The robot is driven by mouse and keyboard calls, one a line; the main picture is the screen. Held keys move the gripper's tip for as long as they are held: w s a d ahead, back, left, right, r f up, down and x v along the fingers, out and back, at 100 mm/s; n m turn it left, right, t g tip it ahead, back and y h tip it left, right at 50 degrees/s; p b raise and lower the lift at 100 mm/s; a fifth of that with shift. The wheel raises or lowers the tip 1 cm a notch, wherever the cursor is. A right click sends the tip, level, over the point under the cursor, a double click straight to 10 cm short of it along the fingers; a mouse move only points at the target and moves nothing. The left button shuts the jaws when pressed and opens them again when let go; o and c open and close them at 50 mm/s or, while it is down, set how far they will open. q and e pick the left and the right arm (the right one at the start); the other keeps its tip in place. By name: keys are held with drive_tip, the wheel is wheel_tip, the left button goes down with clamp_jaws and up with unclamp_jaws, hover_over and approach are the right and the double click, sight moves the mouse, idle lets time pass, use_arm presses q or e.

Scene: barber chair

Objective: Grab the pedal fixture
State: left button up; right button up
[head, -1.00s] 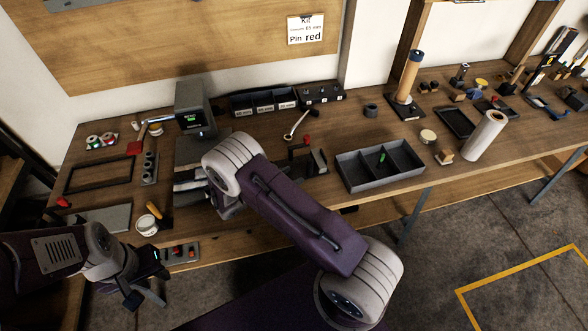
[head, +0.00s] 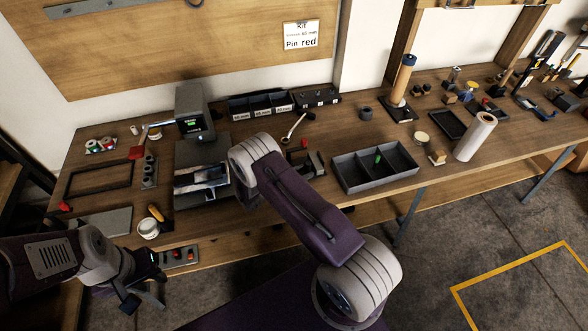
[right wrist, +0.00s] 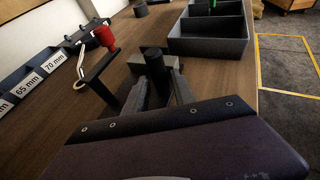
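The fixture, a dark bracket with a red knob and a grey block with a black post, stands on the bench in the head view (head: 312,160). In the right wrist view its red knob (right wrist: 104,37) is at the left and its black post (right wrist: 153,62) near the middle. My right gripper (right wrist: 157,88) is open, its two dark fingers pointing at the block and post; contact cannot be told. In the head view my right forearm hides it. My left gripper (head: 142,298) is open and empty, low in front of the bench's left end.
A compartment tray (head: 375,172) with a green item stands right of the fixture. Labelled bins (head: 262,104) stand behind it. A device with a screen (head: 193,115) is to the left. A paper roll (head: 475,137) stands further right.

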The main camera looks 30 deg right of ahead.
clamp_jaws()
drive_tip(key=shift+r, duration=0.1)
idle(1.1)
